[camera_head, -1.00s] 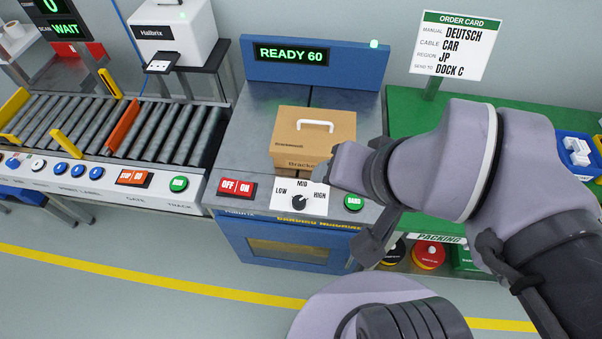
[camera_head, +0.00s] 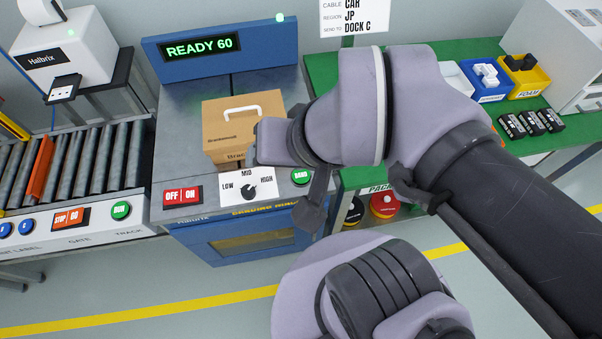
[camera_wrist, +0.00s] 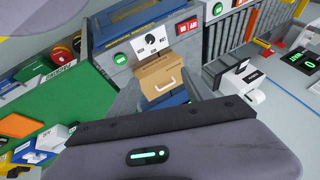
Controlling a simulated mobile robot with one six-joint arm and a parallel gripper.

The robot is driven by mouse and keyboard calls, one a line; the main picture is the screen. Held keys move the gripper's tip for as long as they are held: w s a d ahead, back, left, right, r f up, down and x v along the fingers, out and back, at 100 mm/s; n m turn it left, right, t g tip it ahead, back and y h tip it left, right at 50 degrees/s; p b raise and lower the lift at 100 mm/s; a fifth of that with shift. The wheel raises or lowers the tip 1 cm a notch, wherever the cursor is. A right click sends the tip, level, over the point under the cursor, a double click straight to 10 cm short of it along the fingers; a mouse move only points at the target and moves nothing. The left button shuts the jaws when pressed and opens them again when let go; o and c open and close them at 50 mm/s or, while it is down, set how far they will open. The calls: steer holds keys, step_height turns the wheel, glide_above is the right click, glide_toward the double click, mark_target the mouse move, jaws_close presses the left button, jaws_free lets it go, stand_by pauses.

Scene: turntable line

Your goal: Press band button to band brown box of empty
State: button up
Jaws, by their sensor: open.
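The brown box (camera_head: 230,125) with a white handle stands closed on the banding machine's grey top (camera_head: 180,125). It also shows in the wrist view (camera_wrist: 160,82). I see no band around it, though its lower right is partly hidden. The round green BAND button (camera_head: 301,176) is on the machine's front panel, right of the LOW/MID/HIGH dial (camera_head: 248,192); it also shows in the wrist view (camera_wrist: 120,59). My gripper (camera_head: 268,142) is open, above the panel in front of the box's right side, apart from the button. Its fingertips are not clearly visible.
The display (camera_head: 200,48) reads READY 60. Red OFF/ON switches (camera_head: 183,196) sit left of the dial. A roller conveyor (camera_head: 85,160) with a green RUN button (camera_head: 121,209) lies left. A green packing table (camera_head: 420,65) with bins and dark packs stands right.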

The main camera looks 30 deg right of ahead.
jaws_close()
stand_by(1.6)
